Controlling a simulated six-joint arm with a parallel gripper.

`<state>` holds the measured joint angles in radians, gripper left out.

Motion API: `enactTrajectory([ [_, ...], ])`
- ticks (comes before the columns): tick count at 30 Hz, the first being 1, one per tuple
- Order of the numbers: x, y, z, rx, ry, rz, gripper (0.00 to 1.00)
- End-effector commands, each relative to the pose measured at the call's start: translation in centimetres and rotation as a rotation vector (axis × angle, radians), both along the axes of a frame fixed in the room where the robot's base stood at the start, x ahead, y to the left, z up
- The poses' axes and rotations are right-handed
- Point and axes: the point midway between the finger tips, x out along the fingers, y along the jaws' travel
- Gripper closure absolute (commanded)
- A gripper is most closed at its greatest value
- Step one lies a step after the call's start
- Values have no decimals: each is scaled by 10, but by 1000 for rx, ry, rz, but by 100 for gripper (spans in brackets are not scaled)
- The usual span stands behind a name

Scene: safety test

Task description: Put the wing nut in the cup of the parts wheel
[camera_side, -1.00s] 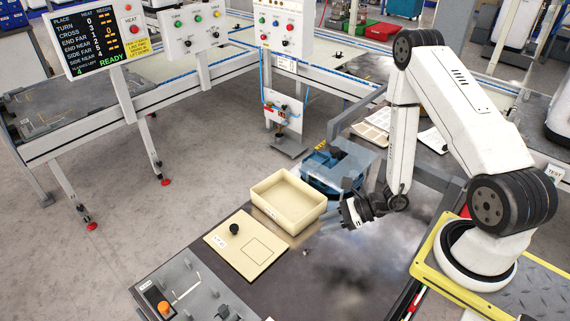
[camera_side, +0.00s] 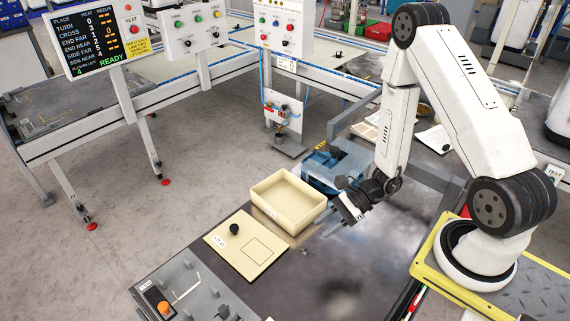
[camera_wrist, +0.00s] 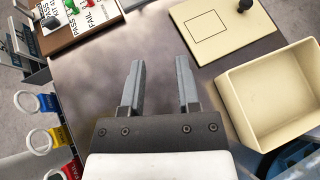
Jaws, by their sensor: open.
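My gripper (camera_side: 336,226) hangs over the dark table, to the right of the cream tray. In the wrist view my gripper (camera_wrist: 160,85) shows two grey fingers standing apart, with only bare table visible between them. A tiny grey thing (camera_side: 305,252) lies on the table just right of the cream board's corner, left of and below my gripper in the side view. It may be the wing nut, but it is too small to be sure. I cannot make out it in the wrist view. I cannot identify the parts wheel or its cup in either view.
An empty cream tray (camera_side: 262,210) stands beside a flat cream board (camera_side: 222,249) with a black knob. A blue fixture (camera_side: 318,178) is behind the tray. A grey control panel (camera_side: 178,284) is at the front left.

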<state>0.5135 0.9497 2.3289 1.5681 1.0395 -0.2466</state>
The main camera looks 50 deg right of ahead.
Motion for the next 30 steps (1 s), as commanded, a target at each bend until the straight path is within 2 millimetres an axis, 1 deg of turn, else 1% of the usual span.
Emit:
enactTrajectory([
  [1, -3, 6, 9, -33, -15, 86, 59],
  [3, -11, 12, 18, -81, -32, 209, 59],
  [7, -26, 18, 33, -189, -69, 433, 59],
  [12, -41, 16, 50, -357, -139, 709, 59],
  [16, -47, 9, 62, -502, -210, 908, 59],
  [22, -43, -5, 84, -749, -353, 1183, 59],
  [27, -29, -13, 107, -968, -509, 1384, 59],
  [30, -20, -15, 121, -1082, -601, 1476, 59],
])
